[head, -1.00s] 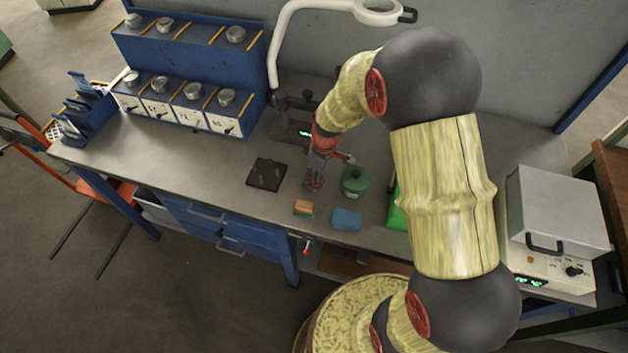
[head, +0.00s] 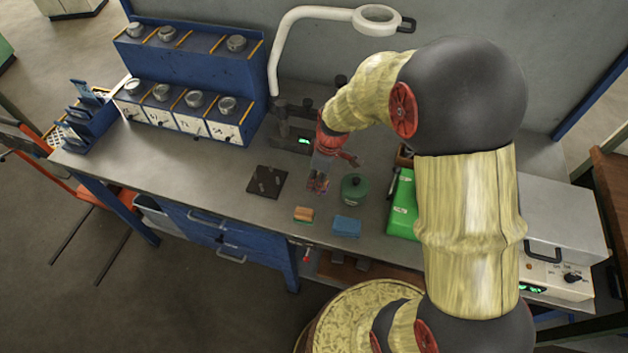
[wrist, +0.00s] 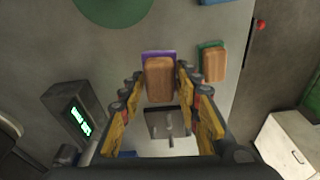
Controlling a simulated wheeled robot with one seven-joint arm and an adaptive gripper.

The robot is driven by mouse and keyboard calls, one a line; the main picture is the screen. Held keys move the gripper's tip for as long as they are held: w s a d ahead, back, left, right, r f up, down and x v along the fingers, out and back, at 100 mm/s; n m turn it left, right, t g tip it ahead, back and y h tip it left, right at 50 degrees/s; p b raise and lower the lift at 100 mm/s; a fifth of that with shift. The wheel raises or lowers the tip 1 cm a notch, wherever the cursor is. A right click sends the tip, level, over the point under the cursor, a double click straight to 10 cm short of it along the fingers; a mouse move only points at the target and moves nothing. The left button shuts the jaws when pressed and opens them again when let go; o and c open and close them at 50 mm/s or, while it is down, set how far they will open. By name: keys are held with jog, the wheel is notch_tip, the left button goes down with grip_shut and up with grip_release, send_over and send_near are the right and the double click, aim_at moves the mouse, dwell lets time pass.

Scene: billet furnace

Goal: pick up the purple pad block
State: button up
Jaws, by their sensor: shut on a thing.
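The purple pad block (wrist: 157,53) shows in the wrist view as a tan block with a purple layer along its far edge. It sits between the fingertips of my gripper (wrist: 160,79), which is shut on it. In the head view my gripper (head: 319,181) points down over the bench, between the black pegged plate and the green round container. There the block is mostly hidden by the fingers, and its height over the bench is hard to tell.
A tan-and-green block (head: 304,214) and a blue block (head: 347,226) lie near the bench's front edge. A green round container (head: 354,188) stands right of my gripper, a black pegged plate (head: 267,181) left. A green case (head: 402,205) lies farther right.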

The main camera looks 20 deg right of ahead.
jog(key=s+d+r+p, duration=0.1)
jog(key=s+d+r, duration=0.2)
jog(key=s+r, duration=0.4)
jog(key=s, duration=0.4)
jog(key=shift+s+d+r, duration=0.15)
jog(key=shift+s+r, duration=0.05)
jog(key=shift+r, duration=0.05)
jog(key=o, duration=0.6)
jog(key=c, duration=0.4)
jog(key=shift+c, duration=0.2)
